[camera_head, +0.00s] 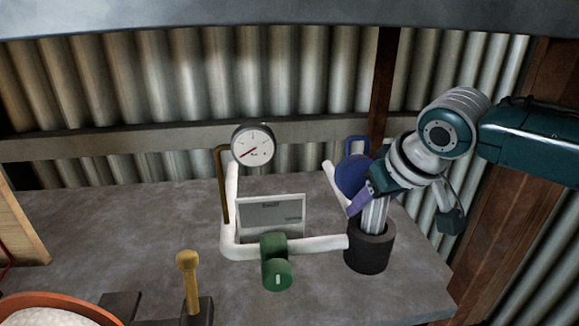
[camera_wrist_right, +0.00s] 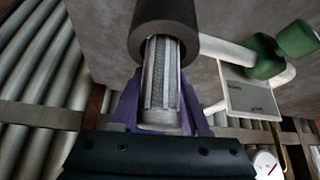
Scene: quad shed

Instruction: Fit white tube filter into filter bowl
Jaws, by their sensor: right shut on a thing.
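The white tube filter (camera_head: 375,214) is a pale grey, ribbed cylinder, standing near upright with a slight tilt. My right gripper (camera_head: 366,196) is shut on its upper part with purple fingers. The filter's lower end goes into the mouth of the dark round filter bowl (camera_head: 369,252). In the right wrist view the filter (camera_wrist_right: 161,82) runs between the fingers of my right gripper (camera_wrist_right: 161,105) into the bowl (camera_wrist_right: 163,22). How deep it sits inside is hidden by the bowl wall. My left gripper is not in view.
White pipework (camera_head: 312,246) with a green valve (camera_head: 276,262) joins the bowl from the left. A pressure gauge (camera_head: 253,145), a grey panel (camera_head: 271,216) and a blue round part (camera_head: 352,176) stand close by. A yellow-handled part (camera_head: 188,278) stands at the front. The bench (camera_head: 110,235) is clear at left.

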